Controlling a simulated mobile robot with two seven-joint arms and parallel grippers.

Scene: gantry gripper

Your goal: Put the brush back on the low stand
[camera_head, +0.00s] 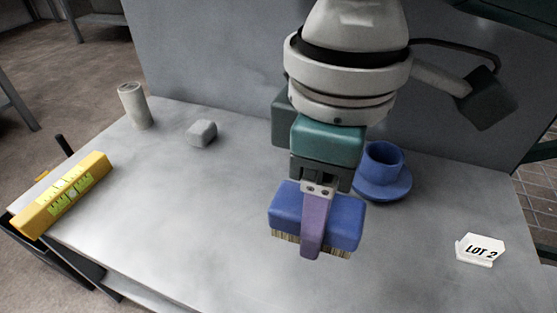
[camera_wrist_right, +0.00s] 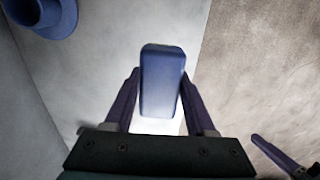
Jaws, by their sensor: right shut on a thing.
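The brush (camera_head: 340,217) has a blue block body with pale bristles pointing down. My right gripper (camera_head: 314,250) is shut on it, one purple finger across its near side. It seems to be held above the grey table. In the right wrist view the blue body of the brush (camera_wrist_right: 162,80) sits between the two purple fingers of my right gripper (camera_wrist_right: 160,85). I cannot make out a low stand in either view; my right arm and the brush hide part of the table. A purple finger-like part, probably my left gripper (camera_wrist_right: 275,153), shows at the wrist view's lower right.
A blue cup (camera_head: 383,160) on a blue saucer (camera_head: 385,190) stands behind and right of the brush. A white LOT 2 sign (camera_head: 480,248) is at the right. A grey block (camera_head: 202,133), pale cylinder (camera_head: 134,106) and yellow level (camera_head: 62,195) are at the left. The middle left is clear.

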